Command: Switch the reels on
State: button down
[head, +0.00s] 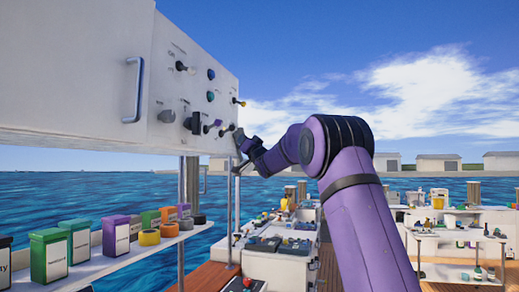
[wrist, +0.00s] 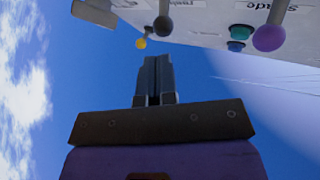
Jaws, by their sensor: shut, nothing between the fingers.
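A white control panel (head: 150,70) hangs at the upper left of the head view, with several knobs, buttons and ball-tipped levers. Its labels are too small to read there, so I cannot tell which control is for the reels. My gripper (head: 240,138) is at the panel's lower right edge. In the wrist view my gripper (wrist: 155,62) is shut and empty, pointing at the panel face. A dark ball lever (wrist: 163,26) is just beyond the fingertips, with a yellow ball lever (wrist: 141,43) to its left. A purple ball lever (wrist: 268,38) is to the right. Contact with any lever is not visible.
A green button (wrist: 240,31) and a blue button (wrist: 236,46) lie between the dark and purple levers. A cabinet handle (head: 134,90) is on the left. Below, a shelf (head: 110,262) holds boxes and tape rolls. Cluttered benches (head: 455,232) stand right, beyond my arm.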

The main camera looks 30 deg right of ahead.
jog(key=r+v, duration=0.1)
jog(key=v, duration=0.7)
jog(key=shift+s+d, duration=0.35)
jog(key=shift+s, duration=0.25)
jog(key=s+a+f+n+g, duration=0.1)
jog(key=s+a+f+g, duration=0.5)
jog(key=s, duration=0.9)
jog(key=s+a+f+n+g+h, duration=0.1)
jog(key=s+a+f+g, duration=0.6)
jog(key=s+f, duration=0.5)
jog(key=s+a+f+n+g+h, duration=0.1)
jog(key=s+a+f+g, duration=0.5)
jog(key=s, duration=1.3)
notch_tip(320, 180, down, 4)
jog(key=a, duration=0.3)
jog(key=shift+s, duration=0.35)
